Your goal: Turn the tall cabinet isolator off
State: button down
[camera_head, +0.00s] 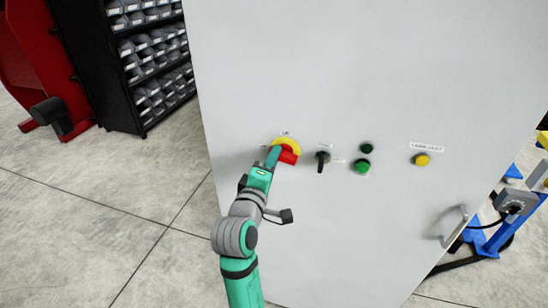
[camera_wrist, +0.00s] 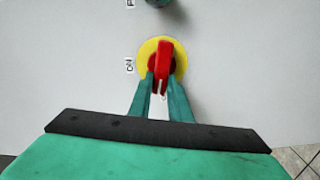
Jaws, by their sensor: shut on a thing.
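The tall cabinet (camera_head: 370,60) is light grey and fills the middle of the head view. Its isolator (camera_head: 289,150) is a red handle on a yellow round plate, on the left part of the cabinet face. In the wrist view the red handle (camera_wrist: 164,62) lies in line with my fingers, and an "ON" label (camera_wrist: 129,65) shows to the left of the yellow plate (camera_wrist: 148,50). My gripper (camera_wrist: 163,88) is at the isolator, its two green fingers shut on the near end of the red handle. The fingers partly hide the handle and plate.
Right of the isolator are a black selector switch (camera_head: 322,160), a dark green button (camera_head: 367,148), a green button (camera_head: 362,167) and a yellow button (camera_head: 422,160). A cabinet pull handle (camera_head: 455,226) sticks out lower right. A bin rack (camera_head: 150,65) stands behind left. Floor at left is clear.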

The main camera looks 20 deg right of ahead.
jog(key=shift+d+f+n, duration=0.1)
jog(key=shift+d+n, duration=0.05)
jog(key=shift+n, duration=0.95)
jog(key=c, duration=1.6)
grip_release()
jog(key=shift+c, duration=0.2)
jog(key=shift+f, duration=0.1)
jog(key=v, duration=1)
jog(key=shift+s+a, duration=0.3)
jog(key=shift+a, duration=0.05)
